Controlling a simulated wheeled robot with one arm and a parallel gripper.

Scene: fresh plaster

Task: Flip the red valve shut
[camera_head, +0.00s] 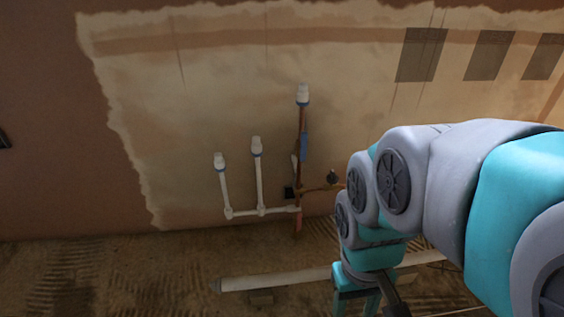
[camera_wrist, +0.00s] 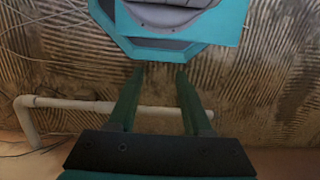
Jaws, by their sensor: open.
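I cannot make out a clearly red valve handle in either view. In the head view a copper pipe (camera_head: 302,118) stands upright on the wall, with a blue part (camera_head: 303,147) on it. A brass-coloured branch (camera_head: 318,188) runs right from it to a small dark round fitting (camera_head: 332,177), just left of my arm. What lies behind my arm is hidden. My gripper (camera_wrist: 159,71) shows in the wrist view with its two fingers apart and nothing between them. It is over the grooved floor, away from the copper pipe.
White pipes with capped tops (camera_head: 258,175) stand left of the copper pipe. A long pale pipe (camera_head: 275,281) lies low across the floor; a white pipe (camera_wrist: 75,104) also shows in the wrist view. Dark grilles (camera_head: 421,54) are at upper right.

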